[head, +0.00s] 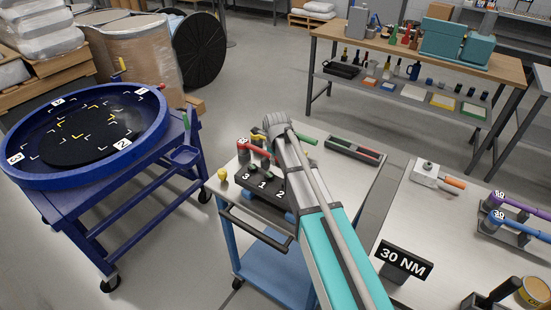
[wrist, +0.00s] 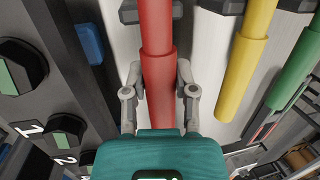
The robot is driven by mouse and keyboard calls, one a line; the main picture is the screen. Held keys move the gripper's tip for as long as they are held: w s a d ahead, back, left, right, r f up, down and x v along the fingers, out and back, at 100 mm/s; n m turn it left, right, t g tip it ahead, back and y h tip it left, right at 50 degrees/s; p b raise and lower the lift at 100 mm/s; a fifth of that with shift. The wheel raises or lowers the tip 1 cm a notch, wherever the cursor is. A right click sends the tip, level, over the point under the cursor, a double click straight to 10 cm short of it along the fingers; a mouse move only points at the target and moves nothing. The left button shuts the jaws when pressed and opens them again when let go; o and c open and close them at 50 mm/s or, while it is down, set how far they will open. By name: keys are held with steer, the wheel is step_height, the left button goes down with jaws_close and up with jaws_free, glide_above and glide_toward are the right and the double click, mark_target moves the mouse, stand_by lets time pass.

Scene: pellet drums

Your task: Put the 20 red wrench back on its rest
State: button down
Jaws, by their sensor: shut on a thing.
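The red wrench (wrist: 157,75) runs up the middle of the wrist view, a thinner shaft above a thicker grip. My gripper (wrist: 160,72) has a finger on each side of the thicker grip and is shut on it. A black rest block (wrist: 128,11) shows behind the shaft at the top. I cannot tell whether the wrench touches it. A yellow wrench (wrist: 245,65) and a green wrench (wrist: 293,75) lie to the right. In the head view my arm hides the gripper; red bars (head: 259,149) show just left of the arm's end.
A black block numbered 3, 1, 2 (head: 240,180) sits on the cart beside my arm. A tray (head: 355,151) lies to the right. A 30 NM sign (head: 405,262) and purple and blue wrenches (head: 524,210) are on the right table. A blue round drum stand (head: 85,135) stands left.

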steer(key=shift+f+b, duration=0.4)
stand_by(0.3)
steer(key=shift+c, duration=1.6)
jaws_free()
steer(key=shift+r, duration=0.1)
steer(key=p+v, duration=0.2)
steer(key=p, duration=0.1)
steer(key=w+p+v, duration=0.1)
steer(key=p+v, duration=0.1)
steer(key=v, duration=0.1)
steer(key=w+p+v, duration=0.1)
steer(key=p+v, duration=0.2)
steer(key=shift+s+r+p, duration=0.1)
steer(key=shift+r+p, duration=0.25)
steer(key=shift+r, duration=0.05)
